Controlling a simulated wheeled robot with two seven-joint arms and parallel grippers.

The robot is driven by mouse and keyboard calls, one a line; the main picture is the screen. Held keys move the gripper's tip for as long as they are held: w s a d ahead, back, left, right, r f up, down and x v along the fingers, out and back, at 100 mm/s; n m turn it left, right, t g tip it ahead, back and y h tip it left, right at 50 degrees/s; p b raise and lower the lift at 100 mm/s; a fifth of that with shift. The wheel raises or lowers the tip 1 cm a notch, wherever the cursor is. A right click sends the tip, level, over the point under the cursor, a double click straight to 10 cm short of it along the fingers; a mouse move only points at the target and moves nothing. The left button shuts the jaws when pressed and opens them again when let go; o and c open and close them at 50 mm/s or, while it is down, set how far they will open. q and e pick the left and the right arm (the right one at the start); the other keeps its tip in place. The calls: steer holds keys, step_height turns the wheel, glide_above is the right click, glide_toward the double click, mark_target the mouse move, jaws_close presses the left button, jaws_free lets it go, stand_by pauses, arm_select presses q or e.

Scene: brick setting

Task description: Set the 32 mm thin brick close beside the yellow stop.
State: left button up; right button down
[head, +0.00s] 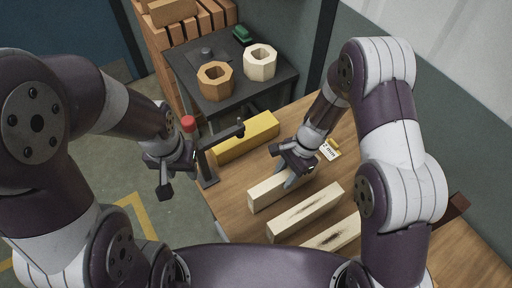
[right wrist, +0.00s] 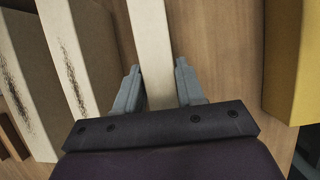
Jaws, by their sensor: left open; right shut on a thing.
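The yellow stop (head: 262,131) is a long block on the wooden table's far left side; it also shows at the right of the right wrist view (right wrist: 298,55). The thin brick (head: 262,195) is long and cream, roughly parallel to the stop, with a clear strip of table between them. My right gripper (head: 287,178) is shut on this brick, one finger on each side; the right wrist view shows the brick (right wrist: 152,40) between the fingers. Whether it is lifted is unclear. My left gripper (head: 167,175) is open and empty, off the table's left edge.
Two cream bricks with dark marks, one nearer (head: 306,212) and one beyond it (head: 332,237), lie on the other side. A card (head: 330,151) partly reads "2 mm". A red-topped post (head: 188,125) stands near my left gripper. A dark side table (head: 240,95) holds octagonal rings.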

steer(key=w+a+f+p, duration=0.1)
steer(key=w+a+p, duration=0.3)
steer(key=w+a, duration=0.6)
steer(key=w, duration=0.3)
steer(key=shift+w+f, duration=0.25)
steer(key=c, duration=1.1)
jaws_free()
steer(key=shift+f, duration=0.15)
steer(key=o, duration=0.4)
